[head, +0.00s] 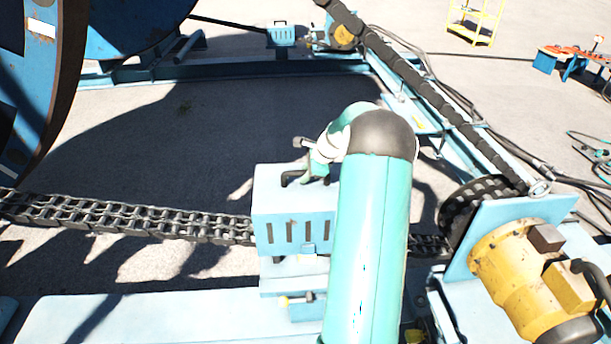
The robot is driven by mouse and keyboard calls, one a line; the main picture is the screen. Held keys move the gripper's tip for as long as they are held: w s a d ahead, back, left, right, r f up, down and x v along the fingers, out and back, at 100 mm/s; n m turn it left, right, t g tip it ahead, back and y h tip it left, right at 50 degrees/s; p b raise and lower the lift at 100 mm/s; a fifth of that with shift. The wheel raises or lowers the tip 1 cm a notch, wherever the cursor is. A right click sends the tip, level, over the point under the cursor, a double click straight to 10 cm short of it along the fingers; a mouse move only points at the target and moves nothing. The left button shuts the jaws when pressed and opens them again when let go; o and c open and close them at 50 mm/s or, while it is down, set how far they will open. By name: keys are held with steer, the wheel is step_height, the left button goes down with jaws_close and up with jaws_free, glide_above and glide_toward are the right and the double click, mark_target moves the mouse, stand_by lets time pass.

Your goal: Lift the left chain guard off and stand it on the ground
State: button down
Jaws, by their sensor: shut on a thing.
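The chain guard (290,222) is a light blue box with dark vertical slots in its front and a dark handle on top. It stands upright over the chain, which disappears behind its left side. My gripper (308,172) is at the handle on top of the guard and is shut on the guard. My teal arm hides the guard's right part and much of the gripper, so the grip itself shows poorly. I cannot tell whether the guard is clear of its mount (292,282).
The chain (120,218) runs from the large blue reel (40,70) to a sprocket beside the yellow motor (525,272). A similar small guard (282,34) sits on the far frame. Open grey ground (190,120) lies behind the chain. Cables lie at right.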

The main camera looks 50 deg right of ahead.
steer(key=shift+r, duration=2.6)
